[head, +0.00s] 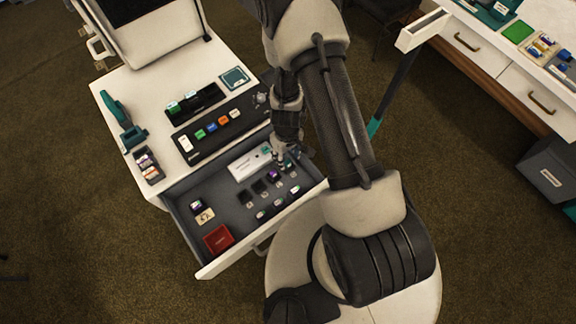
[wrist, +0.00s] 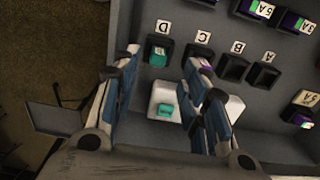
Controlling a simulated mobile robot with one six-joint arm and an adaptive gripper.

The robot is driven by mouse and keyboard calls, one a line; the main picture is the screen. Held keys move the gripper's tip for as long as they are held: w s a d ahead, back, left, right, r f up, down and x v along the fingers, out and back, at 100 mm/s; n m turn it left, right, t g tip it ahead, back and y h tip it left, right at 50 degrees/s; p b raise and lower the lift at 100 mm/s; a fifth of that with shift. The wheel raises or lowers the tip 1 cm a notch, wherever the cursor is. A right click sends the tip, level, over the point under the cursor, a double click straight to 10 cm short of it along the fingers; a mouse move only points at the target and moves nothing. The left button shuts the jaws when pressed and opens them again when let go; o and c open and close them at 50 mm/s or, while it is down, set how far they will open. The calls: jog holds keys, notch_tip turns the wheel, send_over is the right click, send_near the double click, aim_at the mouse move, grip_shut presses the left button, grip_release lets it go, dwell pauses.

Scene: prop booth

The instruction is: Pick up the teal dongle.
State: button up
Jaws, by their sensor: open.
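Two small teal items show in the wrist view. One teal item (wrist: 167,112) lies in a white tray (wrist: 238,108), low in the view. The other teal item (wrist: 159,53) sits in the dark holder by the label D. I cannot tell for sure which is the teal dongle. My gripper (wrist: 164,62) is open and empty, its two fingers either side of these items and above the drawer. In the head view my gripper (head: 281,161) is over the far right part of the open drawer (head: 180,213), and it hides part of what lies below.
More dark holders with letter labels (wrist: 237,47) stand beside the D holder. The desk top above holds a black strip of coloured blocks (head: 222,123) and a teal stapler-like tool (head: 117,110).

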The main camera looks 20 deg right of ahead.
aim_at(288, 161)
jog(key=f+b, duration=0.4)
jog(key=shift+d+f, duration=0.2)
jog(key=shift+f, duration=0.15)
jog(key=shift+r, duration=0.1)
jog(key=shift+c, duration=0.2)
jog(key=c, duration=0.8)
